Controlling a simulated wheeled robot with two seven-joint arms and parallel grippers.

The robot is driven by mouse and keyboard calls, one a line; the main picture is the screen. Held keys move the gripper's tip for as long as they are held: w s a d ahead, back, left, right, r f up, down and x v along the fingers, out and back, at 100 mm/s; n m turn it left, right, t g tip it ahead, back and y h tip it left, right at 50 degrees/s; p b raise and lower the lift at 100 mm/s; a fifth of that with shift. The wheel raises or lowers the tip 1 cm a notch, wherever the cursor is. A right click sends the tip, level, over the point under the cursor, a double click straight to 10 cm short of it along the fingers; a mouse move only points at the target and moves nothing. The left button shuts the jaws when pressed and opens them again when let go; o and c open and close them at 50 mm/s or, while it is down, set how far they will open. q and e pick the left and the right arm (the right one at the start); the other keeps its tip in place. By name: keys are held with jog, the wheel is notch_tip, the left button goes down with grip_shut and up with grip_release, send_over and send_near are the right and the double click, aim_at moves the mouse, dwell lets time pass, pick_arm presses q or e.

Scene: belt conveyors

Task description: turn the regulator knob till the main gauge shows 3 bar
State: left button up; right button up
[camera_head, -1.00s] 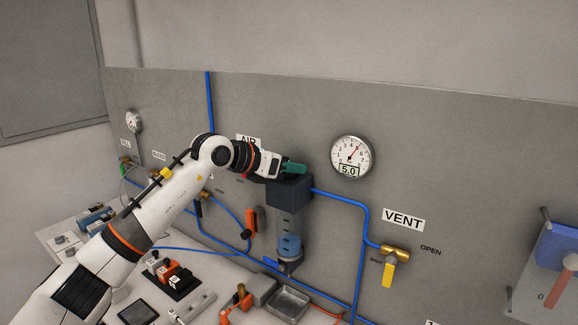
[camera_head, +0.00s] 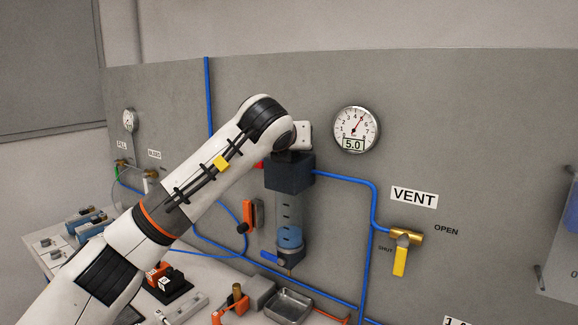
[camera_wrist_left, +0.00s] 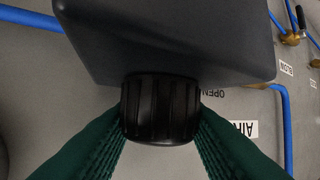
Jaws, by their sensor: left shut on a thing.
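The regulator knob (camera_wrist_left: 160,108) is black and ribbed and sits against the dark grey regulator body in the left wrist view. My left gripper (camera_wrist_left: 160,125) has its green fingers closed on both sides of the knob. In the head view my arm and wrist hide the knob and fingers above the regulator body (camera_head: 288,174). The main gauge (camera_head: 356,130) is a round white dial on the wall, right of the regulator, and its display reads 5.0. My right gripper is not in view.
Blue air pipes (camera_head: 345,177) run along the grey wall. Right of the regulator, below the VENT sign (camera_head: 414,197), is a brass valve with a yellow handle (camera_head: 400,260). A metal tray (camera_head: 290,304) and small parts lie on the bench below.

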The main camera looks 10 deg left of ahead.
pick_arm(q)
jog(key=shift+f+n+y+b, duration=0.15)
jog(key=shift+n+y+b, duration=0.7)
jog(key=shift+y, duration=0.25)
jog(key=shift+n+g+y+b, duration=0.3)
jog(key=shift+n+g+y, duration=0.1)
jog(key=shift+n+y, duration=0.6)
jog(key=shift+r+n+g+y, duration=0.2)
jog(key=shift+n+g+y, duration=0.1)
jog(key=shift+n+y, duration=0.55)
jog(key=shift+n+g+y, duration=0.7)
jog(key=shift+n+y, duration=0.3)
jog(key=shift+y, duration=0.15)
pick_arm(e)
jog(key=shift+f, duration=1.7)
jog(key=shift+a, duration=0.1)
pick_arm(q)
jog(key=o, duration=1)
jog(key=shift+s, duration=0.1)
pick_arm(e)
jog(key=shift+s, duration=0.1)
